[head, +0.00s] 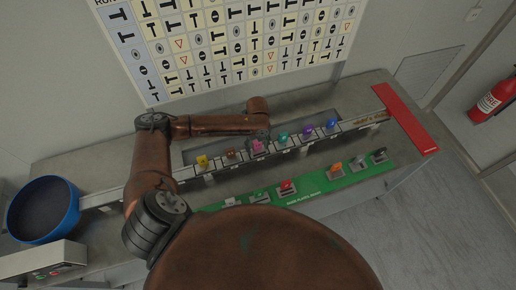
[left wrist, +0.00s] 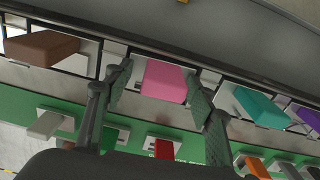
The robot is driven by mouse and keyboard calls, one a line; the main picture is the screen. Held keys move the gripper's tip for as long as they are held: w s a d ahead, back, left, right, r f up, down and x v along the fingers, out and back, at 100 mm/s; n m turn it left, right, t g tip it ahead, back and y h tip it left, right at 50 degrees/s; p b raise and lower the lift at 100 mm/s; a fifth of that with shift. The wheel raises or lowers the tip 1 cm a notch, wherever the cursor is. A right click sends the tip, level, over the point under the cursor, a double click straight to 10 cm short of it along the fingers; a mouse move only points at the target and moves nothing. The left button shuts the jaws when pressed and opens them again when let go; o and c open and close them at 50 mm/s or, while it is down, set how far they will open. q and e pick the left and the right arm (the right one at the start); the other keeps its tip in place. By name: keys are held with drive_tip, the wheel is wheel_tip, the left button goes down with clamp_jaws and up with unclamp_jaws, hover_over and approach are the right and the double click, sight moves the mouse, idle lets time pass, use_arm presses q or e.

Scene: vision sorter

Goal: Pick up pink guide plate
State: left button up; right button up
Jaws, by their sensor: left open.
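The pink guide plate (head: 258,146) sits in the row of coloured plates along the rail, between a brown one and a teal one. In the left wrist view the pink plate (left wrist: 164,81) lies between the two fingers of my left gripper (left wrist: 160,95). The fingers are apart, one on each side of it, with a small gap showing to the plate. In the head view my left gripper (head: 260,135) is over the pink plate, partly hidden by my wrist. My right gripper does not show.
Neighbours on the rail are the brown plate (left wrist: 42,48), the teal plate (left wrist: 258,106), a yellow plate (head: 202,160), a purple plate (head: 307,131) and a blue plate (head: 332,123). A green strip (head: 318,186) with more plates runs in front. A blue bowl (head: 72,212) stands left.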

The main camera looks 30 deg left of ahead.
use_arm(q)
drive_tip(key=shift+c, duration=0.7)
drive_tip(key=c, duration=1.2)
